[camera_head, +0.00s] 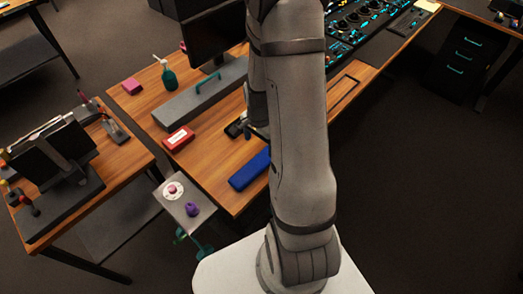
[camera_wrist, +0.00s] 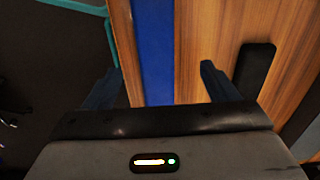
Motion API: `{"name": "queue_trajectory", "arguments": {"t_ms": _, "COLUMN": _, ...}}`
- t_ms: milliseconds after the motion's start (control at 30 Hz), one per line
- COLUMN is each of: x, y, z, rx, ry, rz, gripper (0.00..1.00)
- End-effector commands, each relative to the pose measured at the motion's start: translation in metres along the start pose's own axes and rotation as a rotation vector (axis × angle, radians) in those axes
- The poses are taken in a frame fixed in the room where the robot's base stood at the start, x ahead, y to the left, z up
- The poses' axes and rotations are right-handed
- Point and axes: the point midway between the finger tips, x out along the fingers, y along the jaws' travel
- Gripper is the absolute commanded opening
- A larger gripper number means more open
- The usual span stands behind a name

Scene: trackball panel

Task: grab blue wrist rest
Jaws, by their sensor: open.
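The blue wrist rest (camera_head: 250,169) is a long blue bar lying on the wooden desk, near its front edge, in the head view. My arm hides its right end there. In the wrist view the blue wrist rest (camera_wrist: 153,50) runs up the picture between my two open fingers, nearer the left one. My gripper (camera_wrist: 162,82) is open and empty, with one finger on each side of the bar in the picture. I cannot tell its height above the desk. In the head view my gripper is mostly hidden behind my arm.
A dark object (camera_wrist: 257,66) lies right of my right finger. The desk (camera_head: 213,158) also carries a red box (camera_head: 178,138), a grey bar (camera_head: 200,100), a green spray bottle (camera_head: 168,75) and a monitor (camera_head: 212,33). A small side shelf (camera_head: 186,214) holds a purple item (camera_head: 192,209).

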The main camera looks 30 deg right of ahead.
Motion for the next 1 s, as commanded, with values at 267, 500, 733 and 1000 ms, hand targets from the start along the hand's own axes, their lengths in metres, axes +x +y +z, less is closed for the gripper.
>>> {"name": "queue_trajectory", "arguments": {"t_ms": 267, "x": 0.026, "y": 0.002, "z": -0.002, "rx": 0.034, "ry": -0.005, "rz": 0.007, "gripper": 0.80}}
{"name": "queue_trajectory", "arguments": {"t_ms": 500, "x": 0.046, "y": 0.004, "z": 0.000, "rx": 0.032, "ry": -0.006, "rz": 0.008, "gripper": 0.80}}
{"name": "queue_trajectory", "arguments": {"t_ms": 733, "x": 0.075, "y": 0.007, "z": 0.001, "rx": 0.030, "ry": -0.005, "rz": 0.007, "gripper": 0.80}}
{"name": "queue_trajectory", "arguments": {"t_ms": 1000, "x": 0.085, "y": 0.006, "z": 0.001, "rx": 0.029, "ry": -0.003, "rz": 0.004, "gripper": 0.80}}
